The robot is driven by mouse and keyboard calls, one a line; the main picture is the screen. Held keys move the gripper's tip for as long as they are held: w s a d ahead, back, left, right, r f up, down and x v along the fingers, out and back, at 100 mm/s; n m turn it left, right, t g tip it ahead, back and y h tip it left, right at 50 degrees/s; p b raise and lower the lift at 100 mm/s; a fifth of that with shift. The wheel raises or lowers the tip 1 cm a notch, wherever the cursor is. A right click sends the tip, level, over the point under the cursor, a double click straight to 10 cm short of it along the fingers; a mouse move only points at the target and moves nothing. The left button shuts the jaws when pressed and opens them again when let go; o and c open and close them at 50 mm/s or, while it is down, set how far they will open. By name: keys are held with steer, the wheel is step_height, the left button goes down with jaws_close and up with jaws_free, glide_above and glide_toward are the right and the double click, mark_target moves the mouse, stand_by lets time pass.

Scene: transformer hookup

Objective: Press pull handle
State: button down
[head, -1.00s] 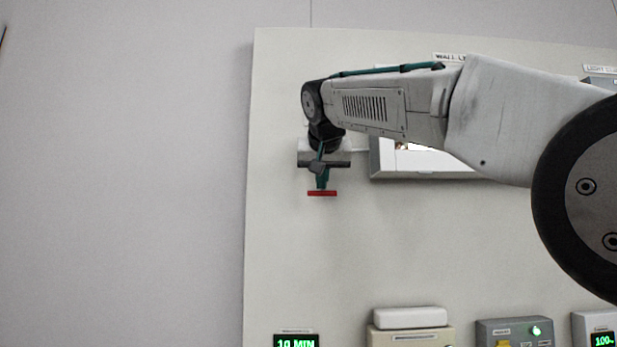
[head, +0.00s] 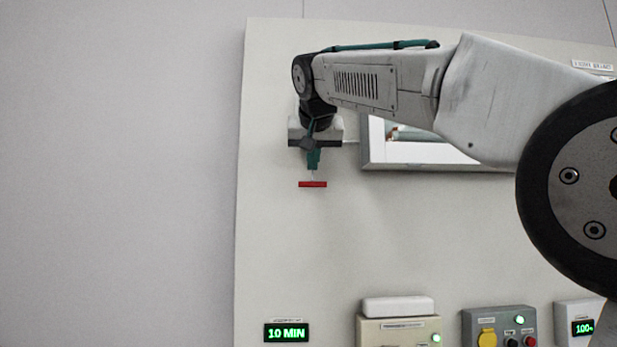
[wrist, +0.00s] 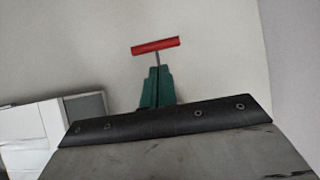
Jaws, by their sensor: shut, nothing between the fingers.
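The pull handle (head: 313,184) is a red horizontal bar on a thin grey stem, in front of the pale panel in the head view. It also shows in the wrist view (wrist: 155,46), just beyond my fingertips. My gripper (head: 313,163) has teal fingers and points down, directly above the bar in the head view. In the wrist view my gripper (wrist: 158,75) is shut and empty, with the stem between its tips and the red bar. I cannot tell whether the fingertips touch the stem. What the stem hangs from is hidden behind my wrist.
A framed window-like box (head: 440,150) sits right of my gripper, partly behind my arm. Below are a green-lit 10 MIN display (head: 286,333), a beige box (head: 398,330) and a grey switch box (head: 499,327). The panel between is bare.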

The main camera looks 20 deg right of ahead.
steer(key=v, duration=0.8)
steer(key=shift+s+r, duration=0.2)
steer(key=shift+s, duration=0.15)
stand_by(1.8)
